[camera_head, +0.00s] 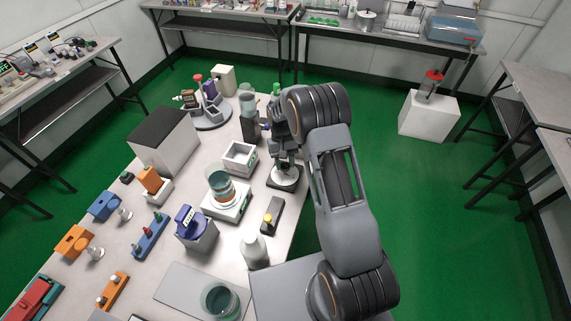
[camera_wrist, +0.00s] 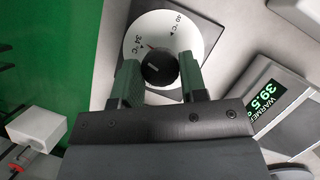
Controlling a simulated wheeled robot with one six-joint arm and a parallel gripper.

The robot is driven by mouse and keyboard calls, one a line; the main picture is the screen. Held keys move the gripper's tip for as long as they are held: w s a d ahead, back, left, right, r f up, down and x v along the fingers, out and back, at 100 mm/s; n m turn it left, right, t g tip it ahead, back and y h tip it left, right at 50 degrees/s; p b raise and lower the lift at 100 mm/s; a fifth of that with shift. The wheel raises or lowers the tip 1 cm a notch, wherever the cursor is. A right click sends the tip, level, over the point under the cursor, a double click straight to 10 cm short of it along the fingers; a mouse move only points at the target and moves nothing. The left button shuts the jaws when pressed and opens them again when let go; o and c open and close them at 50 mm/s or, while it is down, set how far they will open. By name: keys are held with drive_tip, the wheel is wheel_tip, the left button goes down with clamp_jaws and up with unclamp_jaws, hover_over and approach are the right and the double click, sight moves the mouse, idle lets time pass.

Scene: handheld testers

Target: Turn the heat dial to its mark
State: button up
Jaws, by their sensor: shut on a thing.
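The heat dial shows in the wrist view as a black round knob (camera_wrist: 158,69) on a white disc (camera_wrist: 195,25). The disc is marked 34 °C and 40 °C, with small dark triangles and a short reddish line near 34. The knob has a pale line on its face. My gripper (camera_wrist: 160,75) has one finger on each side of the knob and is shut on it. In the head view my gripper (camera_head: 284,152) is over the white disc (camera_head: 286,178), and the knob is hidden. A display (camera_wrist: 265,101) beside the dial reads WARMER 39.5.
A white box with a square opening (camera_head: 229,166) stands left of the dial. Green floor lies beyond the table's right edge.

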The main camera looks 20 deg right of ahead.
drive_tip(key=shift+s+f+n+h, duration=0.15)
drive_tip(key=shift+n+h, duration=0.35)
drive_tip(key=shift+n, duration=0.6)
drive_tip(key=o, duration=0.9)
drive_tip(key=shift+a, duration=0.1)
drive_tip(key=shift+r, duration=0.2)
drive_tip(key=b+v, duration=0.1)
drive_tip(key=v, duration=1.2)
drive_tip(key=shift+w+r, duration=0.25)
